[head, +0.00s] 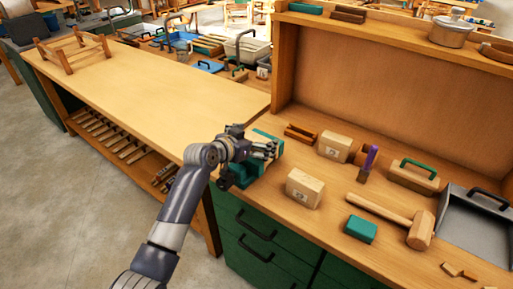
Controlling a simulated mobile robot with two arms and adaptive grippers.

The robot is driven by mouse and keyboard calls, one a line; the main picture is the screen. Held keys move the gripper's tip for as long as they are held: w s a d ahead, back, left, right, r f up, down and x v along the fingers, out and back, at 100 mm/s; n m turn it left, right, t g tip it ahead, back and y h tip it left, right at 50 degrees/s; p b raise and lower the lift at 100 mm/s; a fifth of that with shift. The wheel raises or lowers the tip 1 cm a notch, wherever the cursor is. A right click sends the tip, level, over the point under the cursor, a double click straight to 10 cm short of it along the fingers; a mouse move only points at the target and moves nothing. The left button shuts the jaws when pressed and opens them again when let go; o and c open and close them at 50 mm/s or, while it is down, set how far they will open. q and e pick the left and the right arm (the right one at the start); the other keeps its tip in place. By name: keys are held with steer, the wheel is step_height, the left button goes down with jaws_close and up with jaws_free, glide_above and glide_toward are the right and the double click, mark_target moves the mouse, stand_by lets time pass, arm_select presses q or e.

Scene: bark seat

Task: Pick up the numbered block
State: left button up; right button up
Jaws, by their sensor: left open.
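Two pale wooden blocks with small marked labels sit on the workbench. The nearer numbered block (305,188) is right of and nearer than my left gripper, and the farther block (334,146) stands behind it to the right. The marks are too small to read. My left gripper (271,150) is open and appears empty, over a teal vise (243,174) at the bench's left edge. It hides part of the vise and is apart from both blocks. My right gripper is not in view.
A wooden mallet (390,217), a teal block (360,229), a purple-handled tool (370,160) and a green-handled wooden float (414,176) lie around the blocks. A grey metal tray (478,225) is at the right. The long pale table (150,90) at left is mostly clear.

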arm_select(q)
steer(key=c, duration=1.1)
steer(key=shift+r, duration=0.15)
